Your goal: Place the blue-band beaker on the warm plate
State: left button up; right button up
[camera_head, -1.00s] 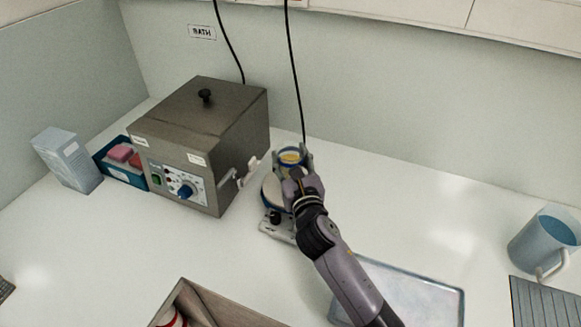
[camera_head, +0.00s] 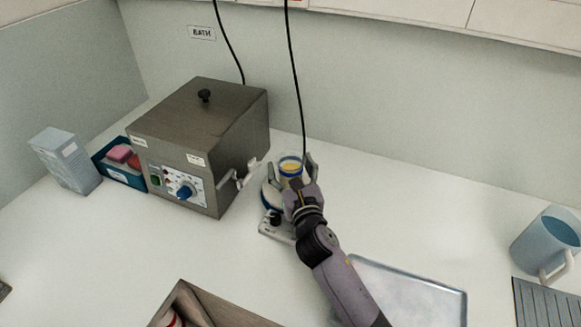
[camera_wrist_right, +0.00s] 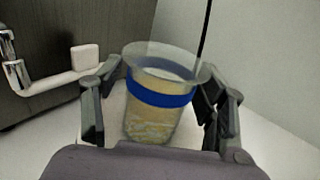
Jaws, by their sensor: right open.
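The blue-band beaker (camera_head: 291,167) is clear, with a blue band and yellowish contents. My right gripper (camera_head: 295,171) is open, its fingers on either side of the beaker. In the right wrist view the beaker (camera_wrist_right: 157,112) stands between the spread fingers (camera_wrist_right: 160,105), with a gap at least on the left. The warm plate (camera_head: 268,196) is a low unit with a pale round top and a dark knob, partly hidden by my gripper. The beaker overlaps its far right side; I cannot tell whether its hidden base rests on the plate. My left gripper is not in view.
A steel bath (camera_head: 205,140) stands just left, its tap (camera_head: 246,173) jutting towards the plate. A tray (camera_head: 410,290) lies front right, a wooden box (camera_head: 205,305) at the front. A blue jug (camera_head: 548,240) stands far right. The counter behind the tray is clear.

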jog(key=shift+r, duration=0.25)
jog(key=b+v, duration=0.1)
jog(key=v, duration=1.1)
jog(key=shift+f, duration=0.1)
